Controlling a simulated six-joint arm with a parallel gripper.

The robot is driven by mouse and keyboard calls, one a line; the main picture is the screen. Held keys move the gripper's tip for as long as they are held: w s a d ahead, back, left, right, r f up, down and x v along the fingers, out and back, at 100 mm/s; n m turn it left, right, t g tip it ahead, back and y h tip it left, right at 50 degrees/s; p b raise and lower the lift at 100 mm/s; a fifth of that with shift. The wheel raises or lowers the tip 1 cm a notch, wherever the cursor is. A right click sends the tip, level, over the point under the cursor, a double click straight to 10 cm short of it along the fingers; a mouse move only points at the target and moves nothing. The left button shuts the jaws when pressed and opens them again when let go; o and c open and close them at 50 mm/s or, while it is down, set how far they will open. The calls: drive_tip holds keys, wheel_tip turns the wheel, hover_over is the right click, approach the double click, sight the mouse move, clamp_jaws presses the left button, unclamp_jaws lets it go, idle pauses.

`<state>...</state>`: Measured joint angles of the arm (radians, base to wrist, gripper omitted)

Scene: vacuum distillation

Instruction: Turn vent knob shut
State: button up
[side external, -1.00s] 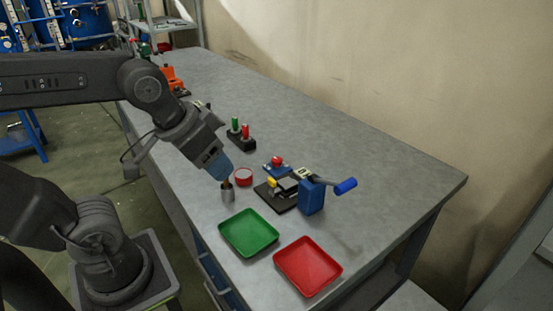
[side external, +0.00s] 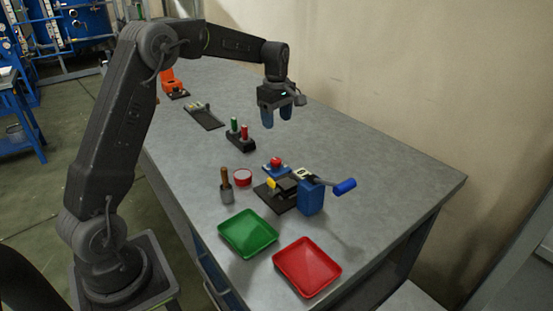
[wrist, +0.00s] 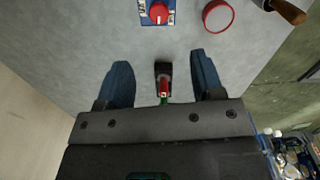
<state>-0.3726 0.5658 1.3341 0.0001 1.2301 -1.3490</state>
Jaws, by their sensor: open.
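The knob (side external: 277,161) is red and sits on a small blue base beside the black and blue device on the table. In the wrist view the knob (wrist: 159,13) shows at the top edge, with a white mark and white labels on its base; I cannot read its setting. My gripper (side external: 277,121) hangs above the table with its blue fingers pointing down, apart from the knob. In the wrist view my gripper (wrist: 160,68) is open and empty, with the red and green pegs showing below, between its fingers.
The black block with red and green pegs (side external: 240,137) stands near the knob. A red-rimmed dish (side external: 243,178), a grey cup with a wooden handle (side external: 227,190), and a device with a blue-gripped lever (side external: 345,186) are close by. Green (side external: 248,245) and red (side external: 307,281) trays lie in front.

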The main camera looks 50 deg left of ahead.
sight(277, 160)
drive_tip(key=f, duration=1.4)
drive_tip(key=shift+w+a+f, duration=0.25)
drive_tip(key=shift+a+f, duration=0.05)
drive_tip(key=shift+a, duration=0.05)
drive_tip(key=c, duration=0.9)
